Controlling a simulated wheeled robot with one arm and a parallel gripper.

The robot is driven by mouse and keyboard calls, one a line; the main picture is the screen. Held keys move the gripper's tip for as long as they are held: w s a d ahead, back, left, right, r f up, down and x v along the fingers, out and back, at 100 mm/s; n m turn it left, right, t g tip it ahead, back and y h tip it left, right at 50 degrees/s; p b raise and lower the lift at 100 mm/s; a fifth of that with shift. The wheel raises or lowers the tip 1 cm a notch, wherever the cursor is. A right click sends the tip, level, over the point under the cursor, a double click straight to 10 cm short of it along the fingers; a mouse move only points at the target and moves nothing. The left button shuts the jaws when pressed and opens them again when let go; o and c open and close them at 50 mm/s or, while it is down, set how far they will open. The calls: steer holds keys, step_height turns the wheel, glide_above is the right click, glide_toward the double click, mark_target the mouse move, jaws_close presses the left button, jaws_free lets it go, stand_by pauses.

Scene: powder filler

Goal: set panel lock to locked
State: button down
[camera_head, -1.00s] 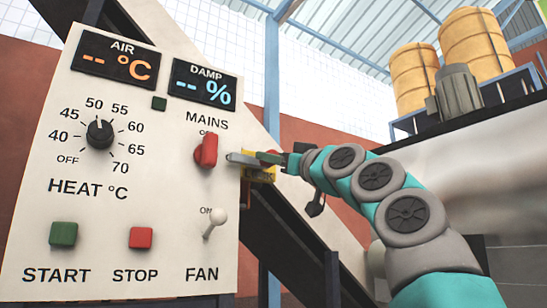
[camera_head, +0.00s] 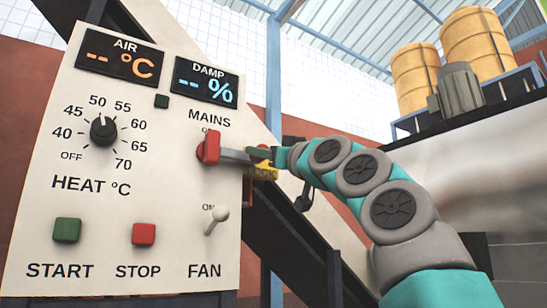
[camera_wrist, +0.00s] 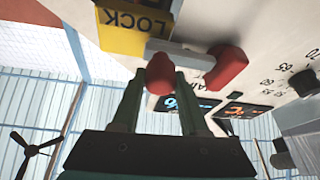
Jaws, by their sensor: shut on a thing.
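The panel lock is a yellow box marked LOCK (camera_head: 262,172) at the panel's right edge, with a grey bolt (camera_head: 236,156) and a red knob. In the wrist view the yellow box (camera_wrist: 135,38) is at the top and the red knob (camera_wrist: 158,76) lies between my fingertips. My gripper (camera_head: 270,154) is shut on this knob. The bolt (camera_wrist: 190,56) extends from the lock to the red MAINS handle (camera_head: 208,147), its end meeting or overlapping the handle (camera_wrist: 228,66). My fingers partly hide the knob in the head view.
The white panel (camera_head: 165,185) also carries a heat dial (camera_head: 103,131), a green START button (camera_head: 67,230), a red STOP button (camera_head: 143,234) and a FAN toggle (camera_head: 217,220). A dark diagonal beam (camera_head: 290,235) runs behind my arm. Yellow drums (camera_head: 415,77) stand at the back right.

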steer(key=shift+c, duration=2.1)
jaws_free()
steer(key=shift+s+a, duration=0.1)
steer(key=shift+a, duration=0.15)
steer(key=shift+d, duration=0.1)
steer(key=b+v, duration=0.4)
steer(key=v, duration=0.3)
steer(key=shift+s+d+f, duration=0.2)
steer(key=shift+s+f, duration=0.05)
